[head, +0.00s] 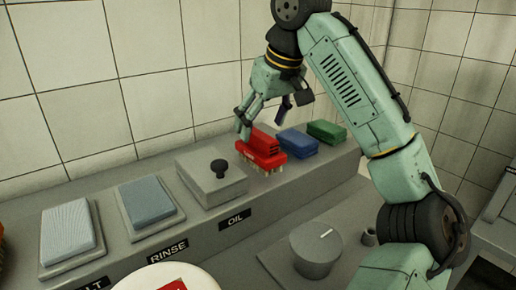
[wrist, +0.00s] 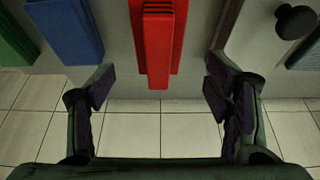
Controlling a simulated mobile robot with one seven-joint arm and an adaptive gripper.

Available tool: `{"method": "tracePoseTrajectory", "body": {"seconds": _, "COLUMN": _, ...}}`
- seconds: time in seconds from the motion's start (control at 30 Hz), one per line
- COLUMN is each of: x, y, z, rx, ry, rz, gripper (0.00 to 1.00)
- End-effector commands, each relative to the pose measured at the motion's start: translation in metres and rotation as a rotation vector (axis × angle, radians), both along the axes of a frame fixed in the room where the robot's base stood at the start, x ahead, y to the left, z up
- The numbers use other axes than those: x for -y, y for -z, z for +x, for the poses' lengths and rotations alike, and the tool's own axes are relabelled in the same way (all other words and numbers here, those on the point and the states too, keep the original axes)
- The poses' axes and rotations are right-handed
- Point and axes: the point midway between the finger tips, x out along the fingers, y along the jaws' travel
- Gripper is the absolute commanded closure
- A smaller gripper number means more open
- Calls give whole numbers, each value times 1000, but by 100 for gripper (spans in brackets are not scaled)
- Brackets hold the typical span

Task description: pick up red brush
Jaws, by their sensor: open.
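The red brush (head: 262,148) lies on the grey ledge, bristles down, between the grey box and the blue brush. In the wrist view the red brush (wrist: 159,42) points down the picture, centred between my fingers. My gripper (head: 268,115) is open just above and behind the red brush, with one finger close to its left end. In the wrist view my gripper (wrist: 158,88) has its fingers spread on both sides of the brush, with clear gaps. Whether a finger touches it cannot be told.
A blue brush (head: 297,143) and a green brush (head: 327,131) lie to the right. A lidded grey box (head: 212,177) with a black knob stands left, by the OIL label. Two pads on trays (head: 148,201) lie further left. A tiled wall (head: 150,60) rises behind.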

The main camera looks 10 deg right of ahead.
Motion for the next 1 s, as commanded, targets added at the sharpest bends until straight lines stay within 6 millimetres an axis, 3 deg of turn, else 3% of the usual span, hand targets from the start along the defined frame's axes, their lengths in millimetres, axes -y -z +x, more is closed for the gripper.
{"method": "tracePoseTrajectory", "body": {"seconds": 0.6, "x": -7, "y": 67, "z": 23, "rx": -1, "ry": 2, "rz": -1, "gripper": 28}}
{"method": "tracePoseTrajectory", "body": {"seconds": 0.87, "x": -8, "y": 71, "z": 24, "rx": 1, "ry": 1, "rz": 0, "gripper": 28}}
{"method": "tracePoseTrajectory", "body": {"seconds": 1.0, "x": -8, "y": 71, "z": 24, "rx": 1, "ry": 1, "rz": 0, "gripper": 36}}
